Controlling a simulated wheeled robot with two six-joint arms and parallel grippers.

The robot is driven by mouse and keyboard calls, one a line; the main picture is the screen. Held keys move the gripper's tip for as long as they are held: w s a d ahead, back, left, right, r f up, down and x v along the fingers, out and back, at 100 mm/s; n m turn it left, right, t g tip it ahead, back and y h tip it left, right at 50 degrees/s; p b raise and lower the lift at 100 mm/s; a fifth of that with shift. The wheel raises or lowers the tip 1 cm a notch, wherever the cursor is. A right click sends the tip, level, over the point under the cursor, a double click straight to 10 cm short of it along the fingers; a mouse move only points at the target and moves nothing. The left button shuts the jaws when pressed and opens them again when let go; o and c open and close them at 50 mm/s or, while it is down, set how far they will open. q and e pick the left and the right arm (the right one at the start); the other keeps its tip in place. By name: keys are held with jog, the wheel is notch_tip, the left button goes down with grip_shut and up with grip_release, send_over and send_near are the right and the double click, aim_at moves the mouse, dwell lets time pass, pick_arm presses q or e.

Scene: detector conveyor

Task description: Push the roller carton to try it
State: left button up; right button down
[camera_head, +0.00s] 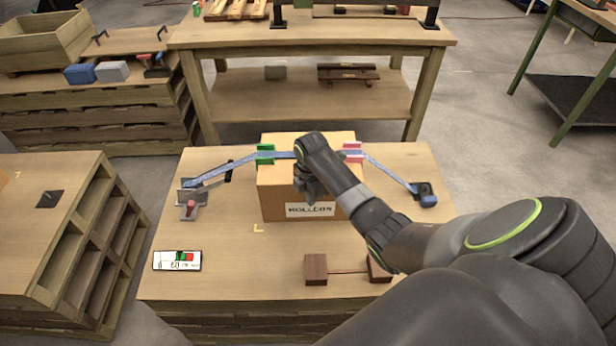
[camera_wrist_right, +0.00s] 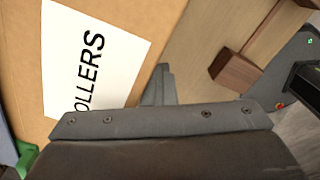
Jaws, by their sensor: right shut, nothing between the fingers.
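The roller carton (camera_head: 276,204) is a brown box with a white "ROLLERS" label (camera_head: 310,209) on its near face. It stands upright at the middle of the wooden table. My right gripper (camera_head: 309,192) is shut and empty, at the carton's near upper side in the head view. In the right wrist view its fingers (camera_wrist_right: 158,88) are together beside the carton's label (camera_wrist_right: 92,65). I cannot tell whether they touch the carton. My arm hides part of the carton's top and right side. My left gripper is not in view.
Dark wooden blocks (camera_head: 316,269) joined by a thin rod and a marked card (camera_head: 177,260) lie nearer. The table's front left is mostly clear.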

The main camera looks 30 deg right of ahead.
jog(key=shift+w+d+r+p, duration=0.2)
jog(key=shift+w+r+p, duration=0.1)
jog(key=shift+p, duration=0.35)
dwell(2.6)
notch_tip(320, 180, up, 9)
jog(key=s+a+p, duration=0.1)
jog(key=s+p, duration=0.1)
jog(key=p, duration=1.2)
jog(key=shift+s+a+r, duration=0.2)
jog(key=shift+s+a, duration=0.05)
jog(key=shift+a, duration=0.05)
dwell(0.4)
